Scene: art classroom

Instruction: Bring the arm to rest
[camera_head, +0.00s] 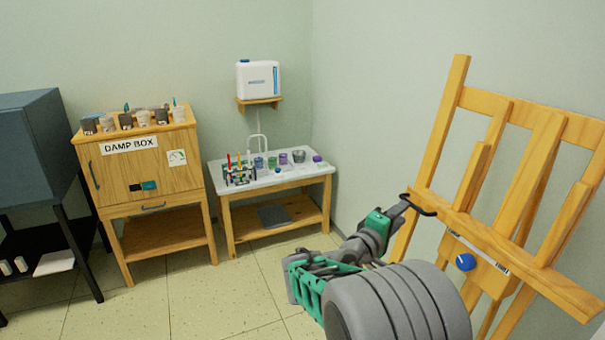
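My arm reaches in from the lower right and bends back towards the wooden easel. My gripper (416,206) is the small black end piece past the grey and green wrist. It shows in front of the left part of the easel's ledge. I cannot tell whether it touches the easel. Nothing is visibly held in it. The large grey rounded link of my arm hides part of the floor and the easel's lower legs.
The wooden easel (505,225), with a blue knob (466,262), stands close at right. A white-topped table (305,171) with jars and a tool rack stands in the corner. The damp box (150,165) and a dark blue-grey cabinet (30,150) are left. Tiled floor (215,295) is clear in front.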

